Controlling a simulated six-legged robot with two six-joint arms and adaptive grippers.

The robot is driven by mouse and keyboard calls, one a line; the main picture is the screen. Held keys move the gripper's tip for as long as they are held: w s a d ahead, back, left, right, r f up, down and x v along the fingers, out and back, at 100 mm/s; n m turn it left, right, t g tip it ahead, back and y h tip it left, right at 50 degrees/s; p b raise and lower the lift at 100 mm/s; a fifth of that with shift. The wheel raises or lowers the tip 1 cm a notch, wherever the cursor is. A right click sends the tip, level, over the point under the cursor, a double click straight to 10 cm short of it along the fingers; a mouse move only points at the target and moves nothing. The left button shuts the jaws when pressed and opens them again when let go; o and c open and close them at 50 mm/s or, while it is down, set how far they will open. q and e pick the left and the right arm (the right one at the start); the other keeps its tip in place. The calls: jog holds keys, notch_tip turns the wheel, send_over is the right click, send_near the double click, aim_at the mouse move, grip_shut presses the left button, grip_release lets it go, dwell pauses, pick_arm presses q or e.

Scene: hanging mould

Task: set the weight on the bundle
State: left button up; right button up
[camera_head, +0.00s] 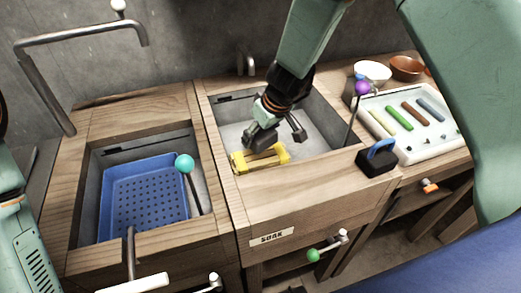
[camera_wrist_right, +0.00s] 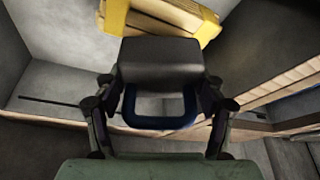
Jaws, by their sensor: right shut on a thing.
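The bundle (camera_head: 260,158) is a stack of wooden strips with yellow ends, at the near edge of the middle basin. It also shows at the top of the right wrist view (camera_wrist_right: 165,17). My right gripper (camera_head: 277,128) is over the basin, just behind the bundle. It is shut on a dark grey weight (camera_wrist_right: 160,62) by its dark blue handle (camera_wrist_right: 160,123). The weight overlaps the bundle's near side in the wrist view; I cannot tell whether they touch. My left gripper is out of view.
A second black block with a blue handle (camera_head: 376,160) stands on the counter right of the basin. A white tray (camera_head: 412,152) of coloured bars lies farther right. A blue perforated basket (camera_head: 146,198) sits in the left basin. A purple-knobbed rod (camera_head: 362,88) stands at the basin's right.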

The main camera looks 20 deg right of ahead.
aim_at(259, 143)
jog(key=shift+d+f, duration=0.1)
jog(key=shift+f, duration=0.35)
jog(key=f, duration=0.1)
jog(key=f+b, duration=0.1)
jog(key=f, duration=0.1)
jog(key=shift+a+b, duration=0.2)
jog(key=shift+b, duration=0.1)
jog(key=shift+f, duration=0.25)
jog(key=shift+w+d+f, duration=0.1)
jog(key=shift+d, duration=0.05)
jog(key=shift+f+b, duration=0.1)
jog(key=shift+b, duration=0.25)
jog(key=o, duration=1.6)
jog(key=shift+o, duration=0.2)
